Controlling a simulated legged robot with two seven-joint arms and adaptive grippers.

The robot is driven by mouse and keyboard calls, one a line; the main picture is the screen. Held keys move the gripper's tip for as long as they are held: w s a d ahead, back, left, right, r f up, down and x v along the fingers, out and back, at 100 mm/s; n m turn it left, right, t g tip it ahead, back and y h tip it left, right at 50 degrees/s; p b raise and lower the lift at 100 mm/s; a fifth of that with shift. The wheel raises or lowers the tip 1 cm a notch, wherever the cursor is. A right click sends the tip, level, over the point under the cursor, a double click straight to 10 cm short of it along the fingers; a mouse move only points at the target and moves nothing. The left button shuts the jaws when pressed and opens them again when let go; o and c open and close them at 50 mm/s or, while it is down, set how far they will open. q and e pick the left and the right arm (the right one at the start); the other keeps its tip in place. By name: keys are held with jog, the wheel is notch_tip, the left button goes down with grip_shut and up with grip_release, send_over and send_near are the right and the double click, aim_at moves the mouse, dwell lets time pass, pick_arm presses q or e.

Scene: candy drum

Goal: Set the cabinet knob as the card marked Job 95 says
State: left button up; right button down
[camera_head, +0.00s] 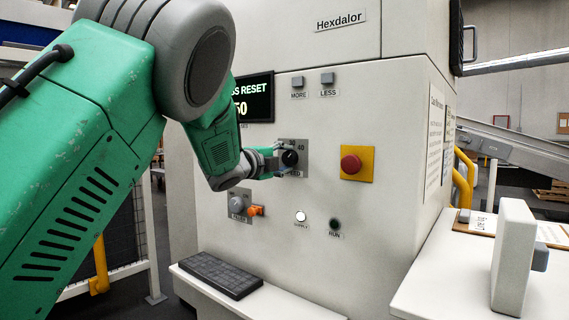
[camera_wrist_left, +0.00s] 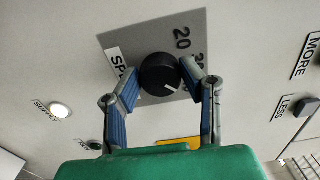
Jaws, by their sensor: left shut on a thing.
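The black round cabinet knob (camera_head: 290,158) sits on a grey plate with a "40" mark at its upper right. My left gripper (camera_head: 277,160) is shut on the knob, coming at it from the left. In the left wrist view the knob (camera_wrist_left: 158,72) is between the fingertips of my left gripper (camera_wrist_left: 160,82), and its white pointer line slants to the lower right of the picture. A "20" and another partly hidden number show on the plate (camera_wrist_left: 190,30). I cannot make out a card marked Job 95. My right gripper is not in view.
A display (camera_head: 252,97) partly behind my arm reads "SS RESET" and "50". MORE (camera_head: 298,82) and LESS (camera_head: 328,79) buttons are above. A red stop button (camera_head: 350,164) is right of the knob. Papers hang on the cabinet's side (camera_head: 434,145). A keyboard (camera_head: 220,275) lies below.

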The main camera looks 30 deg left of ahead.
pick_arm(q)
jog(key=shift+d+f, duration=0.15)
jog(key=shift+f, duration=0.15)
jog(key=o, duration=1.2)
jog(key=shift+c, duration=0.2)
jog(key=shift+d+r, duration=0.1)
jog(key=shift+r, duration=0.1)
jog(key=s, duration=1.1)
jog(key=shift+s+a, duration=0.35)
jog(key=shift+a, duration=0.05)
